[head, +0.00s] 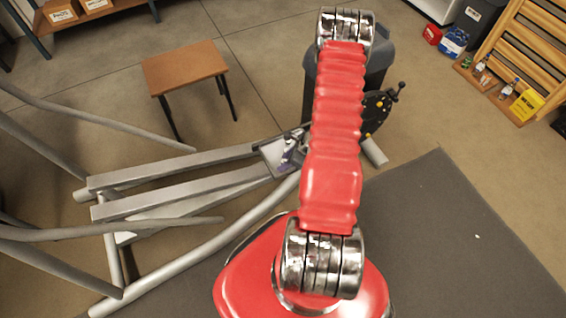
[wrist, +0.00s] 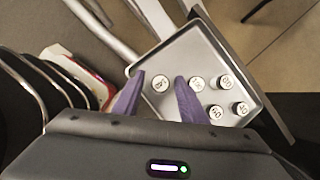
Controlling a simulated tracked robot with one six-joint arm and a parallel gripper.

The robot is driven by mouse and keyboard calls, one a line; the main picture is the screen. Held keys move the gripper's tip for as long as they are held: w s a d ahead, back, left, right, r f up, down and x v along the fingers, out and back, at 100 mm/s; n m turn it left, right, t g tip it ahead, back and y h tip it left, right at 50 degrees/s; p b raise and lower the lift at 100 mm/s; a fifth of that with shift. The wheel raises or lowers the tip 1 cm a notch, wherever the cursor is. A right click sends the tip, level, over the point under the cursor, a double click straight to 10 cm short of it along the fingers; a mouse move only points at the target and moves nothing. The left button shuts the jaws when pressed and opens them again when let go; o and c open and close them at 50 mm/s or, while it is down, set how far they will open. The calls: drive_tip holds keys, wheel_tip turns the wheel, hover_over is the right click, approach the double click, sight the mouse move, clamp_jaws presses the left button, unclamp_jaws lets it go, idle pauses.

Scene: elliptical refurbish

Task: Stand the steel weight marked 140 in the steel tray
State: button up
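The steel tray (wrist: 193,42) fills the middle of the wrist view; in the head view the tray (head: 270,150) sits on the elliptical's frame. Several round steel weights with white tops stand upright in it.
The elliptical's grey rails (head: 170,168) run left from the tray. A wooden table (head: 186,68) stands behind, and a dark bin (head: 376,62) stands behind my arm. A dark mat (head: 440,235) lies clear at the right. A slatted wooden rack (head: 520,45) stands far right.

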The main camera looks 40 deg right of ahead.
drive_tip(key=v, duration=1.1)
idle(0.6)
drive_tip(key=w+a+r+n, duration=0.4)
drive_tip(key=a+r+n, duration=0.35)
drive_tip(key=r, duration=0.55)
drive_tip(key=w+a+r+n, duration=0.4)
drive_tip(key=a+r+n, duration=0.4)
drive_tip(key=r, duration=0.4)
drive_tip(key=s+a+r+n+h, duration=0.1)
drive_tip(key=s+a+r+n, duration=0.5)
drive_tip(key=r, duration=0.3)
drive_tip(key=s+a+r+n+h, duration=0.1)
drive_tip(key=s+a+r+n, duration=0.6)
drive_tip(key=a+r+n, duration=0.2)
drive_tip(key=shift+r+t+h, duration=0.3)
drive_tip(key=shift+s, duration=0.15)
